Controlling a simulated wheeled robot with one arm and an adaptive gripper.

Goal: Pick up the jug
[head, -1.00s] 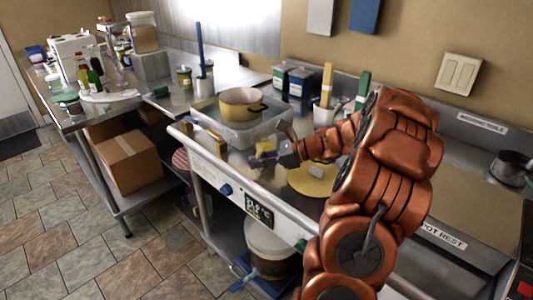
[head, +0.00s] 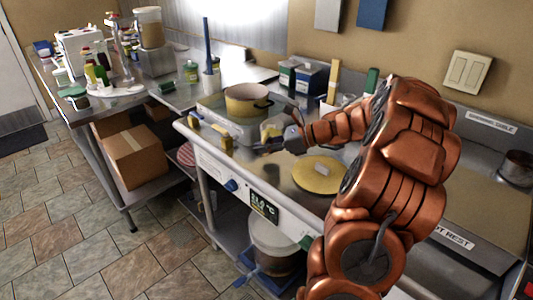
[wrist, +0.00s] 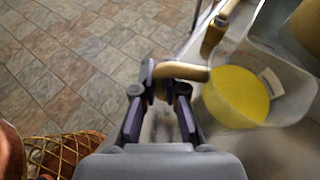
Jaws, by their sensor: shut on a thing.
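The jug (wrist: 237,98) shows in the wrist view as a pale, see-through vessel with yellow contents, right of my gripper (wrist: 166,80). Its tan handle (wrist: 190,72) runs left between the fingertips, which are shut on it. In the head view my gripper (head: 272,146) is over the front part of the steel counter. The jug's yellow (head: 272,131) shows just behind it, partly hidden by the gripper and wrist. I cannot tell whether the jug's base touches the counter.
A yellow-handled tool (head: 226,143) is at the counter's front edge. A round yellow lid (head: 318,175) lies to the right. A white bucket (head: 275,240) stands below.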

